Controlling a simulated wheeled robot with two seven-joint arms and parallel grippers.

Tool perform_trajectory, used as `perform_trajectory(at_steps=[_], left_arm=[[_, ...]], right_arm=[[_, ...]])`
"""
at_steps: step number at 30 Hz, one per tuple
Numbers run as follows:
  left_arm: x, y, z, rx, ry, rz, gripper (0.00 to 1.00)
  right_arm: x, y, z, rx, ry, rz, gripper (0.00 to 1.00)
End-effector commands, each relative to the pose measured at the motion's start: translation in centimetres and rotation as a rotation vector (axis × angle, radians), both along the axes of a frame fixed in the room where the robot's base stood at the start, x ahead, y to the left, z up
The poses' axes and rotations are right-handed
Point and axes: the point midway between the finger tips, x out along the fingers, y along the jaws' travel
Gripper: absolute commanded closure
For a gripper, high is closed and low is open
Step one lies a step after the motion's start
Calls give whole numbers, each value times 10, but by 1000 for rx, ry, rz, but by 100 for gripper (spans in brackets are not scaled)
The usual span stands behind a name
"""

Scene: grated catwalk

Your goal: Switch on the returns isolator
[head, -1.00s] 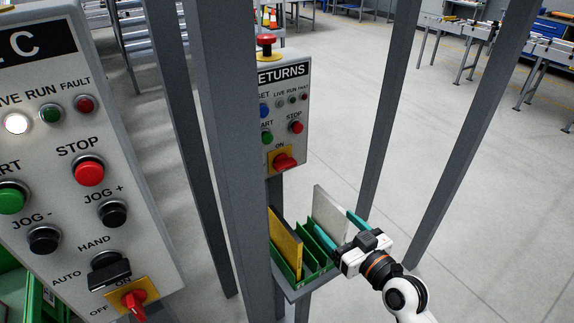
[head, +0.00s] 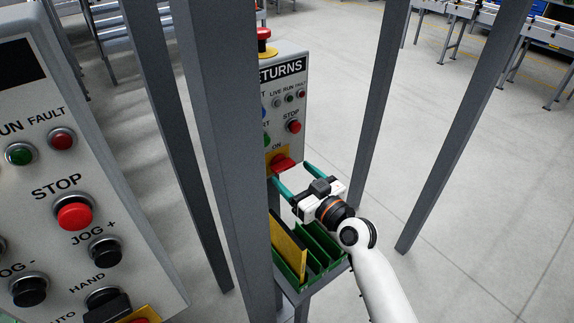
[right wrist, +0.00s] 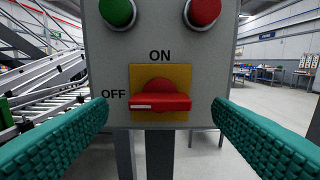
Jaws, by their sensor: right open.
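The returns panel (head: 300,120) stands behind a grey post, with the word "RETURNS" partly cut off by it. Its isolator (head: 284,163) is a red handle on a yellow plate. In the right wrist view the isolator handle (right wrist: 160,103) lies level, its white-marked end pointing left to "OFF"; "ON" is printed above. My right gripper (head: 290,175) is open just in front of the isolator. In the right wrist view its teal fingers (right wrist: 160,130) stand wide to either side of the handle, apart from it. My left gripper is not in view.
A larger panel (head: 70,170) with buttons fills the near left. Grey posts (head: 215,150) stand left of the returns panel, and another (head: 378,100) stands to its right. A green slotted rack (head: 322,243) with a yellow board (head: 288,248) sits below my right gripper. Open floor lies right.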

Motion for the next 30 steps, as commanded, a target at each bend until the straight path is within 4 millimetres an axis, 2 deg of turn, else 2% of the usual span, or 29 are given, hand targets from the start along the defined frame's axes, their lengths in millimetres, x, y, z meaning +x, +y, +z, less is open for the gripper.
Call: perform_trajectory(at_steps=[6,18,26,30], left_arm=[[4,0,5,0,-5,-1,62],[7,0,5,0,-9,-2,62],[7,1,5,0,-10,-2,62],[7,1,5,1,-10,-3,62]], right_arm=[[24,17,1,1,1,0,25],[29,21,0,0,0,0,25],[29,21,0,0,0,0,68],[29,21,0,2,2,0,70]])
